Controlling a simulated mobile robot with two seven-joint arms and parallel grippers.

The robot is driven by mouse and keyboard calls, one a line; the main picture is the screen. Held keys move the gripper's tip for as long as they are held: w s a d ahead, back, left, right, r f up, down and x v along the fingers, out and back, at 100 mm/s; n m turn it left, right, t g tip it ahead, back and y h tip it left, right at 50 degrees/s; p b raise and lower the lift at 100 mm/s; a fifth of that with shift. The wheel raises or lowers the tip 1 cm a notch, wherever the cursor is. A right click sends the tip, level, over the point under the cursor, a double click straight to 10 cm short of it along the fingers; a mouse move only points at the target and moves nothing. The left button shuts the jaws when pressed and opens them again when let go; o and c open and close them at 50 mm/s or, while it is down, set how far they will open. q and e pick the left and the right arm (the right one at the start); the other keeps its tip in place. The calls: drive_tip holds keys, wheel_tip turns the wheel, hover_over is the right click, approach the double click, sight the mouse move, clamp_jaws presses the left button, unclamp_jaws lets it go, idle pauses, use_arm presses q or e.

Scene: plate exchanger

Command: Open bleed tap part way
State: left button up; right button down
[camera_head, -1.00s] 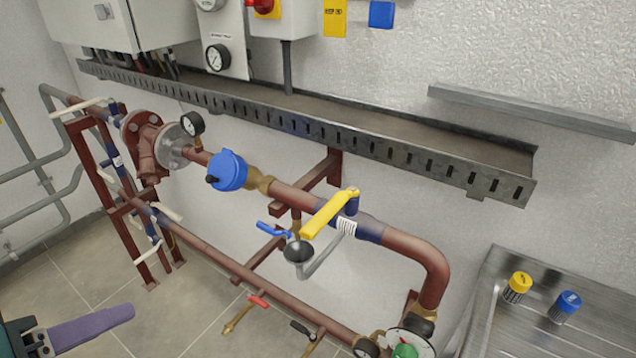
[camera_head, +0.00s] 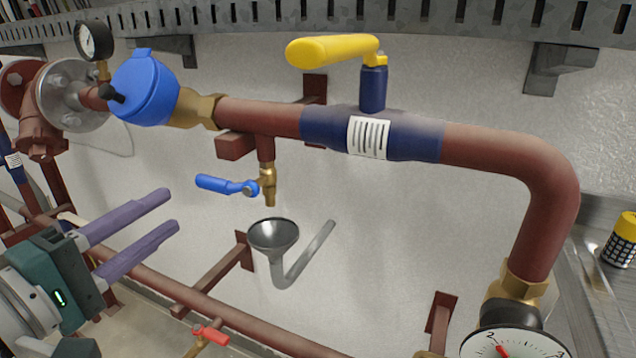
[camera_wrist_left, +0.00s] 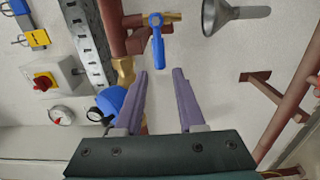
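The bleed tap (camera_head: 268,186) is a small brass valve hanging under the brown pipe, with a blue lever (camera_head: 226,185) pointing left, roughly level. A grey funnel (camera_head: 273,236) with a bent pipe sits below its outlet. My left gripper (camera_head: 172,211), with purple fingers, is open and empty, to the left of the lever and a little lower. My right gripper is not in view.
The main pipe (camera_head: 490,150) runs above, with a yellow-handled valve (camera_head: 335,50) and a blue round fitting (camera_head: 145,88). A lower pipe (camera_head: 240,325) carries a red-handled tap (camera_head: 210,335). A gauge (camera_head: 515,343) stands at lower right. A slotted metal tray (camera_head: 440,22) crosses the top.

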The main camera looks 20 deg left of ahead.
sight(206, 186)
use_arm(q)
drive_tip(key=w, duration=0.3)
drive_tip(key=w+b, duration=0.1)
drive_tip(key=w, duration=0.2)
drive_tip(key=w+d, duration=0.1)
drive_tip(key=w, duration=0.2)
drive_tip(key=shift+w, duration=0.2)
drive_tip(key=shift+c, duration=0.4)
clamp_jaws()
idle(0.7)
